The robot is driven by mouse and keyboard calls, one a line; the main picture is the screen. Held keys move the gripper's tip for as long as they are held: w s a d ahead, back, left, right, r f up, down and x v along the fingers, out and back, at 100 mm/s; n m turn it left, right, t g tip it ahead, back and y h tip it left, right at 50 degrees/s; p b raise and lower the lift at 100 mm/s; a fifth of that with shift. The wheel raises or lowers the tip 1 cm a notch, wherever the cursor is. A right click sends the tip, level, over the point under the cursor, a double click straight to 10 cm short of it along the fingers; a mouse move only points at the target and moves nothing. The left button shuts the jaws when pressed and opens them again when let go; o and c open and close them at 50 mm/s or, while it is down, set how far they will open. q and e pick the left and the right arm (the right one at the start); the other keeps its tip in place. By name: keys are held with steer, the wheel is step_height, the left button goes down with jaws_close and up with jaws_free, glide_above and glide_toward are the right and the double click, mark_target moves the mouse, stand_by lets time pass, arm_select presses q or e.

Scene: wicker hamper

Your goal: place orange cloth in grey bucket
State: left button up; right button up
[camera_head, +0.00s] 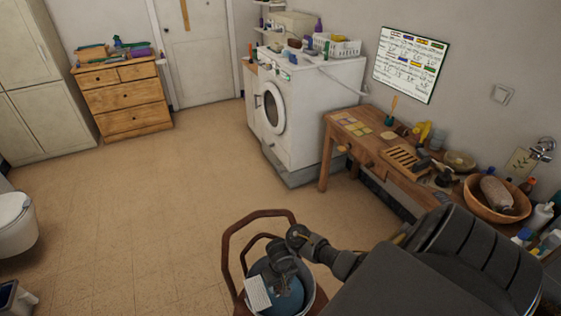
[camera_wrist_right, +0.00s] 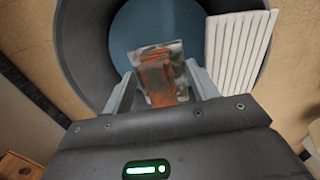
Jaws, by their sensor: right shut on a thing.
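The grey bucket (camera_head: 312,298) stands at the bottom of the head view, with a blue inside. In the right wrist view its dark grey wall (camera_wrist_right: 83,50) curves around the blue bottom. My right gripper (camera_head: 284,264) is over the bucket's opening, pointing down. In the right wrist view its two fingers (camera_wrist_right: 162,82) are on either side of the orange cloth (camera_wrist_right: 158,72), a crumpled orange and greyish piece that it holds over the blue bottom. I cannot tell whether the cloth touches the bottom. The cloth is not distinct in the head view. My left gripper is not in view.
A white ribbed piece (camera_head: 257,292) is at the bucket's left side. A brown curved frame (camera_head: 231,250) rises around the bucket. A wooden bench (camera_head: 372,150) with tools and a bowl is at the right, beside a washing machine (camera_head: 300,110).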

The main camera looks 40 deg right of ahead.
steer(key=o, duration=1)
steer(key=shift+c, duration=0.2)
step_height(320, 180, up, 7)
steer(key=p, duration=0.9)
steer(key=shift+r, duration=0.1)
